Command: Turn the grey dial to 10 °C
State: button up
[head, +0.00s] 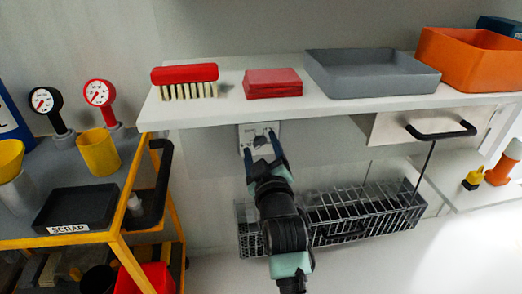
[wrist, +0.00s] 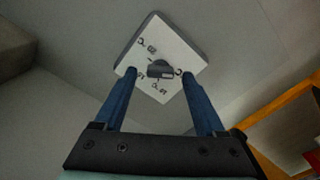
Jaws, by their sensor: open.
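The grey dial (wrist: 160,69) sits at the middle of a white square plate (wrist: 139,52) with printed temperature marks, fixed to the wall under the shelf. In the head view the plate (head: 247,131) is partly hidden behind my gripper (head: 262,143). In the wrist view my gripper (wrist: 162,76) is open, with one blue finger on each side of the dial and its tips over the lower part of the plate. I cannot tell whether the fingers touch the dial. The marks are too small and partly covered to read which one the dial points to.
A shelf (head: 300,113) juts out just above the plate, holding a red brush (head: 185,75), red cloths (head: 272,83), a grey tray (head: 370,75) and an orange bin (head: 465,50). A wire basket (head: 350,215) hangs right of my arm. A yellow-framed cart (head: 120,245) stands left.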

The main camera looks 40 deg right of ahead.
grip_shut()
dwell(0.3)
jog(key=m+p, duration=0.3)
jog(key=shift+r+m, duration=0.15)
jog(key=shift+m, duration=0.15)
jog(key=m+p, duration=0.2)
jog(key=m, duration=0.3)
jog(key=shift+s+d+p, duration=0.1)
jog(key=shift+p, duration=0.3)
jog(key=m+p, duration=0.1)
jog(key=m, duration=0.7)
jog(key=m+p, duration=0.1)
jog(key=shift+s+d+f+m, duration=0.1)
jog(key=shift+f+m, duration=0.15)
jog(key=shift+m, duration=0.45)
